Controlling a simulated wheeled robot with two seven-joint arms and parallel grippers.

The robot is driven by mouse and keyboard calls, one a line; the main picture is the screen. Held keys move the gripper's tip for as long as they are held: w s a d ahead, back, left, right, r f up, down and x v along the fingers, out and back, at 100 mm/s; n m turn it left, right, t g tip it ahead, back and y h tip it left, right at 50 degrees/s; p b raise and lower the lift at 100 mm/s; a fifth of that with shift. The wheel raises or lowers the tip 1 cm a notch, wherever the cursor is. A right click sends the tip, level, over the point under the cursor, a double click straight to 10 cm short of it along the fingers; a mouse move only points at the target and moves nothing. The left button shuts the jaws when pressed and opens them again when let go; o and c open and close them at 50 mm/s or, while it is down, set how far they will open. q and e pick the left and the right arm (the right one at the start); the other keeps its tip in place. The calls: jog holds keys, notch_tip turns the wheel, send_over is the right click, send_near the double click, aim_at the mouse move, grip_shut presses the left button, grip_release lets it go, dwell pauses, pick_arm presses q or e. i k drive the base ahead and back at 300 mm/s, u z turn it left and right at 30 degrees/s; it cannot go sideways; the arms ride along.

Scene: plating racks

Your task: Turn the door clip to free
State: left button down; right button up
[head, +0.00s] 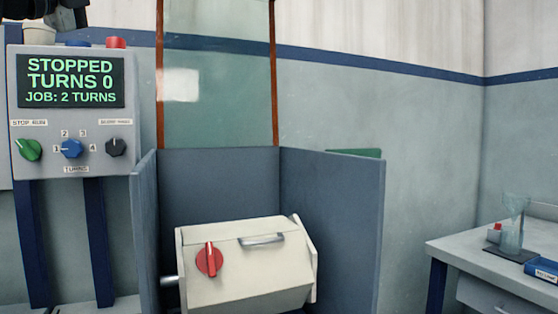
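The door clip appears to be the red round knob (209,260) on the front of a cream barrel (250,275). Its lighter red bar points nearly upright. A metal handle (262,240) sits on the barrel to the right of the clip. No gripper touches the clip or the barrel. A dark part at the top left edge looks like my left gripper (68,14); it is cut off by the frame, so its fingers cannot be read. It is far above and left of the clip. My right gripper is not in view.
Blue-grey walls (333,215) enclose the barrel at the sides and back. A raised clear guard (215,90) stands behind. The control panel (72,110) at left reads STOPPED, TURNS 0, JOB: 2 TURNS. A side table (470,250) stands at right. The space before the clip looks clear.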

aim_at(209, 260)
jog(key=k, duration=1.15)
